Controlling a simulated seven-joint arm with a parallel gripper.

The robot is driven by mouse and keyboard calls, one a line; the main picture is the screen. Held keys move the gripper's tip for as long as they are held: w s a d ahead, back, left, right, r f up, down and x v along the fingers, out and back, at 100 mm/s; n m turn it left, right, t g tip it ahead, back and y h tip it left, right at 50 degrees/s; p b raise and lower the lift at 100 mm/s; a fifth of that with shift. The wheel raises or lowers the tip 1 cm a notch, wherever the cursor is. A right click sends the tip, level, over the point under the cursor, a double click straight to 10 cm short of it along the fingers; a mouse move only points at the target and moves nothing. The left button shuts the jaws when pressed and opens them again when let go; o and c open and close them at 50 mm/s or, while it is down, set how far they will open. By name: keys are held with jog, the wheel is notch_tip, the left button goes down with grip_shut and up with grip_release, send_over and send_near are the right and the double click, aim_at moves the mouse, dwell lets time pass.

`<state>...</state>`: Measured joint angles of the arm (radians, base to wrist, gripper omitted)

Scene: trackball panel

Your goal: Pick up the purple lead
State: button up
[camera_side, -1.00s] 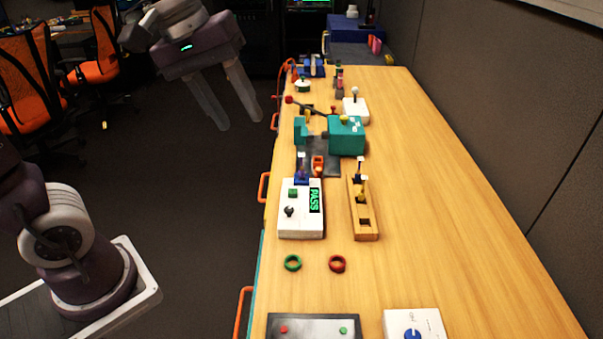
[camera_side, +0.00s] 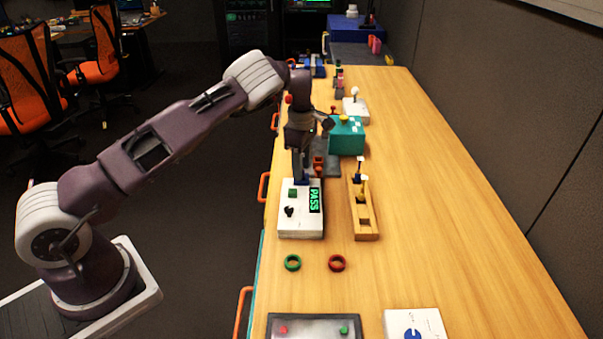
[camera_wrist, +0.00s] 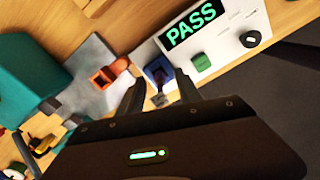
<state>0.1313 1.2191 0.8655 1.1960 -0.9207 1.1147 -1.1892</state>
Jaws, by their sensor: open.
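My gripper (camera_side: 302,168) points down at the far end of the white PASS box (camera_side: 300,226). In the wrist view my gripper (camera_wrist: 160,94) is open, with one finger on each side of a small dark stem with a greyish top (camera_wrist: 159,99). This stem rises from a blue holder (camera_wrist: 154,66) beside the white box. It may be the purple lead, but its colour is too dark to be sure. I cannot tell whether the fingers touch it. In the side view my gripper hides most of it.
A teal block (camera_side: 346,139) stands behind and right of my gripper. An orange part (camera_wrist: 104,79) sits on a grey plate beside the holder. A wooden rack (camera_side: 364,226) with upright pieces is to the right. Green (camera_side: 292,263) and red (camera_side: 337,263) rings lie in front.

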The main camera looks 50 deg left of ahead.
jog(key=shift+f, duration=0.75)
grip_shut()
jog(key=shift+r, duration=0.1)
